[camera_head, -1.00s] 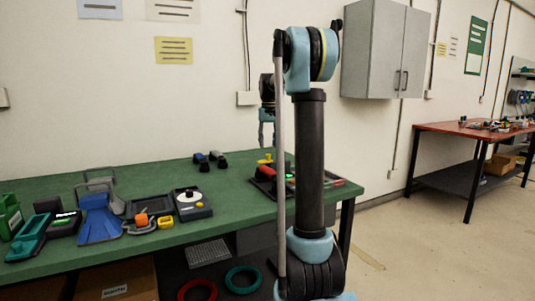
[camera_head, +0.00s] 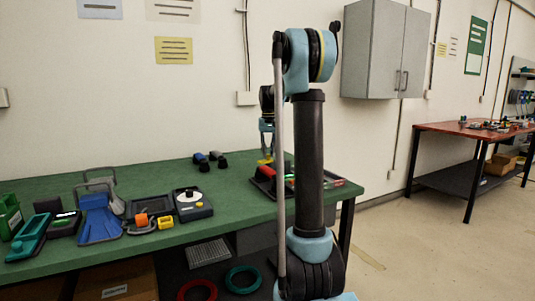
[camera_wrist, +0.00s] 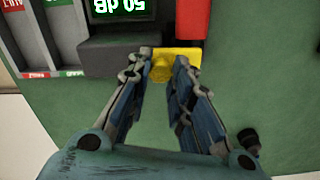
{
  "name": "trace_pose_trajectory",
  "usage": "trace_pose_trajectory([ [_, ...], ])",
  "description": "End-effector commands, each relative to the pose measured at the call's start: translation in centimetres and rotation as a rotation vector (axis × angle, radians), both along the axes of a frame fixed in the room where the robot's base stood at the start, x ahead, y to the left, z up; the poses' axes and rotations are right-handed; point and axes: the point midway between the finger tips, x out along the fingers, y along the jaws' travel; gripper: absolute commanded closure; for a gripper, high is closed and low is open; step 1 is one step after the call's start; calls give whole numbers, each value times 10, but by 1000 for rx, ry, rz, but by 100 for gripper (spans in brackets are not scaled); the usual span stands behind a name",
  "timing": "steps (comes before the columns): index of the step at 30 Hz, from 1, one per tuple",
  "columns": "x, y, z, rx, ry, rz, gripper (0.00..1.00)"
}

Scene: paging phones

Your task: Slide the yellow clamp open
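A yellow clamp (camera_wrist: 186,55) lies on the green bench in the wrist view, against a dark grey block and a red block. Its rounded yellow knob (camera_wrist: 161,70) faces my gripper (camera_wrist: 164,62). The fingers stand apart on either side of the knob, and it does not look gripped. In the head view my gripper (camera_head: 267,148) points down just above a small yellow piece (camera_head: 265,161), which looks like the same clamp. My own arm hides part of the bench right of it.
A device with a green "50 dB" display (camera_wrist: 122,8) and a labelled tray (camera_wrist: 40,40) sit beside the clamp. The green bench (camera_head: 235,185) is clear to the left. Several devices, including one with a white dial (camera_head: 189,196), stand farther left.

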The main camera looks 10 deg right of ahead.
Motion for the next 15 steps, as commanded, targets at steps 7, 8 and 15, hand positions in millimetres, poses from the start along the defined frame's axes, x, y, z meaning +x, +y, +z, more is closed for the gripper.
trace_pose_trajectory([
  [7, 5, -11, 0, 0, -1, -1, 100],
  [8, 6, -15, 0, 0, -1, -1, 100],
  [15, 17, -49, 0, 0, -2, -1, 100],
])
